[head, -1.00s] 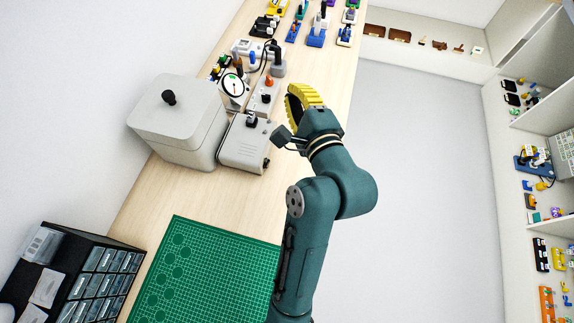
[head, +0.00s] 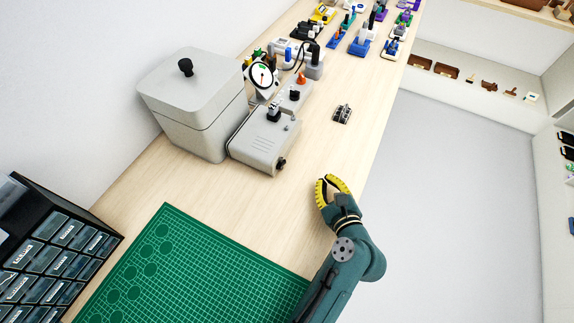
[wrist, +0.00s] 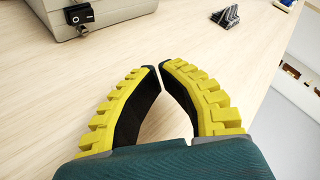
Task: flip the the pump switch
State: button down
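The pump unit (head: 262,142) is a light grey box on the bench with a black-capped part on top. In the wrist view, a black rocker switch (wrist: 79,14) with a white mark sits on its near face, at top left; which way it is tipped is too small to tell. The switch also shows as a dark spot in the head view (head: 281,164). My gripper (head: 328,179) has yellow ridged fingers and is right of and nearer than the box, apart from it. In the wrist view (wrist: 157,67) its fingertips nearly meet, with nothing between them.
A large grey lidded bin (head: 195,110) stands left of the box, and a round gauge (head: 262,75) behind it. A small dark ridged part (head: 343,114) lies beyond my gripper. A green mat (head: 190,270) lies in front. The wood between box and gripper is clear.

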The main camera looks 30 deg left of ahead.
aim_at(295, 171)
jog(key=a, duration=0.7)
jog(key=shift+w+a+r, duration=0.1)
jog(key=shift+a+r, duration=0.05)
jog(key=shift+r, duration=0.05)
jog(key=shift+a+f+p, duration=0.15)
jog(key=shift+a+p, duration=0.3)
jog(key=shift+a, duration=0.3)
dwell(0.8)
jog(key=shift+a+p, duration=0.4)
jog(key=shift+a, duration=0.05)
